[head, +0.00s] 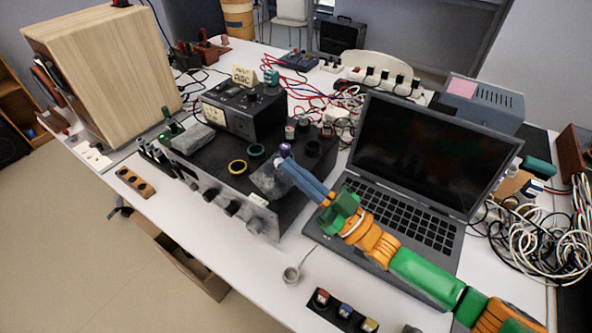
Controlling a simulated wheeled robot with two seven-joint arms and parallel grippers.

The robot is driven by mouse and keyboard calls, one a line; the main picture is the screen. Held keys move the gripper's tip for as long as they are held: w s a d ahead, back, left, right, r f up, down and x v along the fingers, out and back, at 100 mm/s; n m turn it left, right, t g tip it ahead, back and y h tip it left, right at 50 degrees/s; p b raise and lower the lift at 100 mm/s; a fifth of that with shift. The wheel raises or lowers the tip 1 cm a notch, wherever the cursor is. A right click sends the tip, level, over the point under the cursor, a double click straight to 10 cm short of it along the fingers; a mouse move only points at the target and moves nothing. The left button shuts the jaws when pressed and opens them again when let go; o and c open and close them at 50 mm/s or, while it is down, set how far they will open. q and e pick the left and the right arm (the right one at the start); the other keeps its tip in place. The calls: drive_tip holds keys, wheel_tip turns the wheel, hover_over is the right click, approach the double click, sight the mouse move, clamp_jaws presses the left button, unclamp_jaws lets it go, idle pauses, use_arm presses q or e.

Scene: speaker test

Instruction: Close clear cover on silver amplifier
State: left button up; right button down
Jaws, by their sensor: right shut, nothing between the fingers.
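The amplifier (222,168) lies on the white table left of the laptop. Its top is dark, and its paler front edge carries several dark knobs. A greyish, see-through-looking patch (266,184) shows at its right part, beside my fingertips; I cannot tell whether it is the clear cover or how it is hinged. My right gripper (286,166) comes in from the lower right with blue fingers together and empty. Its tips are over the amplifier's right part, close to a purple knob; contact cannot be told. My left gripper is out of view.
An open laptop (432,158) stands under and behind my right arm. A black meter box (240,108) sits on the amplifier's back, and a wooden speaker (108,75) stands at left. Cables (545,230) crowd the right. A small switch box (343,311) lies at front.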

sight(276, 160)
drive_tip(key=shift+w+a+r+g+h+p, duration=0.45)
drive_tip(key=shift+a+r+g+h+p, duration=0.25)
drive_tip(key=shift+p, duration=1.45)
drive_tip(key=a+h+p, duration=0.1)
drive_tip(key=p, duration=0.1)
drive_tip(key=w+g+h+p, duration=0.1)
drive_tip(key=p, duration=0.1)
drive_tip(key=shift+w+a+r, duration=0.1)
drive_tip(key=shift+a+r, duration=0.05)
drive_tip(key=shift+a, duration=0.2)
drive_tip(key=shift+w+a+g+h, duration=0.2)
drive_tip(key=shift+a+g+h, duration=0.05)
drive_tip(key=shift+g+h, duration=0.05)
drive_tip(key=shift+w+a+f, duration=0.15)
drive_tip(key=shift+a+f, duration=0.1)
drive_tip(key=shift+f, duration=0.1)
drive_tip(key=shift+w+a+f+b, duration=0.25)
drive_tip(key=shift+w+a+b, duration=0.3)
drive_tip(key=shift+a, duration=0.2)
